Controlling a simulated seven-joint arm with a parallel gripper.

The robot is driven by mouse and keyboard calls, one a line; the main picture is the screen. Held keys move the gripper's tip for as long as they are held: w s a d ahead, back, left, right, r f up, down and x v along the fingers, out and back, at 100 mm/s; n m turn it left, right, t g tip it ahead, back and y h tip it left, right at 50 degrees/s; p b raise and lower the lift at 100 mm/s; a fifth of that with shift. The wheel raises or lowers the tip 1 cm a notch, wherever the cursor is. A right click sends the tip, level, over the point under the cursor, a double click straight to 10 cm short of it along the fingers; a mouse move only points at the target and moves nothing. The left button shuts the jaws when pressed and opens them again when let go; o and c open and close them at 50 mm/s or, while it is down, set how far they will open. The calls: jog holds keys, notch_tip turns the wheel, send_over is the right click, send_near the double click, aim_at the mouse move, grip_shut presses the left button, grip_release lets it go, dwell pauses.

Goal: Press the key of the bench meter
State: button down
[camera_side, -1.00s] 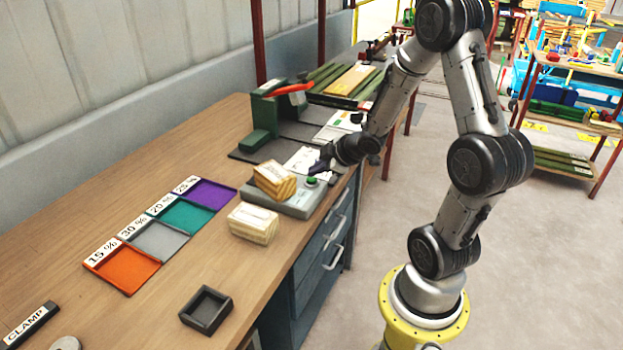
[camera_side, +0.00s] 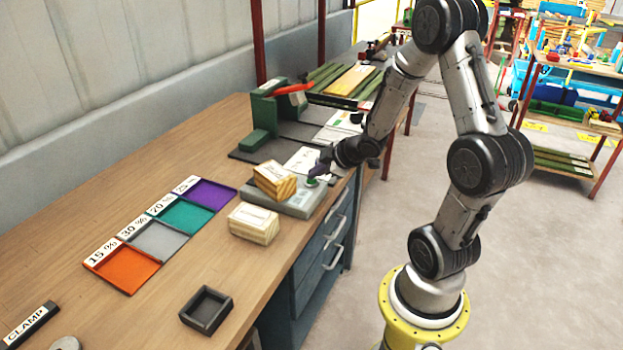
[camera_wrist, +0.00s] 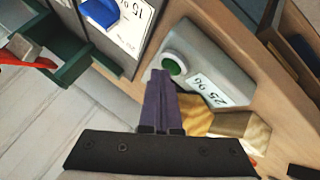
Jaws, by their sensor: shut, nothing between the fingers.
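The bench meter (camera_side: 302,202) is a grey sloped box near the right edge of the bench, with a wooden block (camera_side: 274,181) resting on it. Its round green key (camera_side: 311,182) is partly covered by my fingers in the side view. In the wrist view the green key (camera_wrist: 172,66) sits in a pale ring, beside a white display (camera_wrist: 208,90) with dark figures. My gripper (camera_side: 316,175) is shut and empty, its purple fingers pointing down at the key. In the wrist view the fingertips (camera_wrist: 162,73) overlap the key's edge; I cannot tell whether they touch it.
A second wooden block (camera_side: 254,224) lies in front of the meter. Labelled trays, orange (camera_side: 122,268), grey, teal and purple, line the bench to the left. A small dark open box (camera_side: 206,310) stands nearer. A green device with a red lever (camera_side: 292,88) stands behind.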

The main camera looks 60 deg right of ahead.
aim_at(316, 181)
dwell(0.5)
jog(key=shift+r, duration=0.8)
jog(key=shift+r, duration=2.5)
